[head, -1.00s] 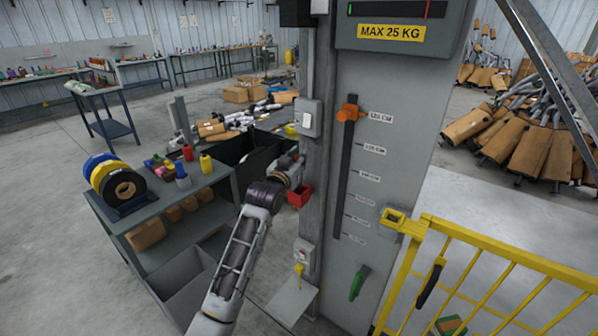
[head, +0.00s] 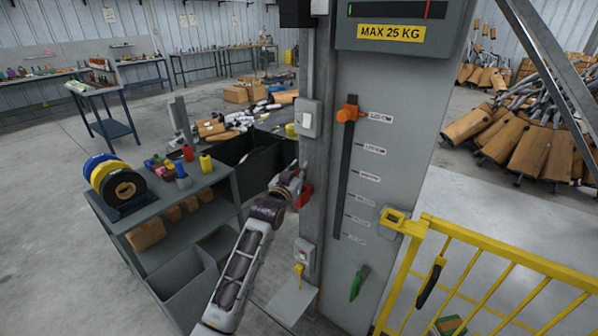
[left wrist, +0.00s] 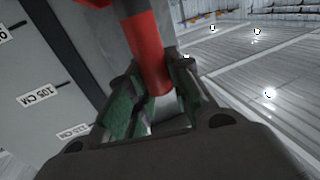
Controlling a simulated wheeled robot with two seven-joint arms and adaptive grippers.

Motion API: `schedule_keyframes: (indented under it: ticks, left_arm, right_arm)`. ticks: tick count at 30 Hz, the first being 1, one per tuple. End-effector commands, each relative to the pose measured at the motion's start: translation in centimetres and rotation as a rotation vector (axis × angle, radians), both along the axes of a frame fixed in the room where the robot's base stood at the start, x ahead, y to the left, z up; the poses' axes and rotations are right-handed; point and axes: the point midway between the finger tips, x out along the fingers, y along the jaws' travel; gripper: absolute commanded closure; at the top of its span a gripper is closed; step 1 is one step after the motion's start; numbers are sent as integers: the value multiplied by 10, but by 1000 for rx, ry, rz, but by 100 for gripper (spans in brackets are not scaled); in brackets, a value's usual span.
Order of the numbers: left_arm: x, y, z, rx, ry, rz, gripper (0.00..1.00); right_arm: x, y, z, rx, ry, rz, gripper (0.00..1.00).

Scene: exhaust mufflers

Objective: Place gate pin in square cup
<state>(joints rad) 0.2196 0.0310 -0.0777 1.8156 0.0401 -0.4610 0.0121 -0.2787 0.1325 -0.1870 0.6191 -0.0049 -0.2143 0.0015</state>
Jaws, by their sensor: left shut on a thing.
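My left gripper (head: 299,180) is beside the grey column in the head view. In the left wrist view my left gripper (left wrist: 155,100) is shut, its green-padded fingers on either side of a red cylindrical pin (left wrist: 147,50), which I take to be the gate pin. The pin's far end runs out of the top of that view. A small red holder (head: 305,197), apparently the square cup, is on the column just below the gripper in the head view, partly hidden. I cannot tell whether the pin touches it. My right gripper is not in view.
The grey column (head: 400,150) with its height scale stands right of my gripper. A yellow gate (head: 500,262) with a latch is at right. A grey shelf unit (head: 165,215) with coloured items stands at left.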

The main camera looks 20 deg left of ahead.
Motion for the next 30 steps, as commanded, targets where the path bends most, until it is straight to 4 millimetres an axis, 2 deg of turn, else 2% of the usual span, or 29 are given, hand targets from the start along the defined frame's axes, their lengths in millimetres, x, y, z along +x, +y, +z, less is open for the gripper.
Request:
schedule_keyframes:
  ticks: [13, 14, 18, 30]
  left_arm:
    - [0, 0, -3, 1, -1, 0, 100]
    - [0, 0, -3, 1, 0, 0, 75]
    - [0, 0, -3, 1, 0, 0, 58]
    - [0, 0, -1, 1, -1, 0, 58]
  right_arm:
    - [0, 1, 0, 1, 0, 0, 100]
    - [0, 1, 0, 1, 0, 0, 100]
    - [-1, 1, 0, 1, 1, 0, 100]
    - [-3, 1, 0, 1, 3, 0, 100]
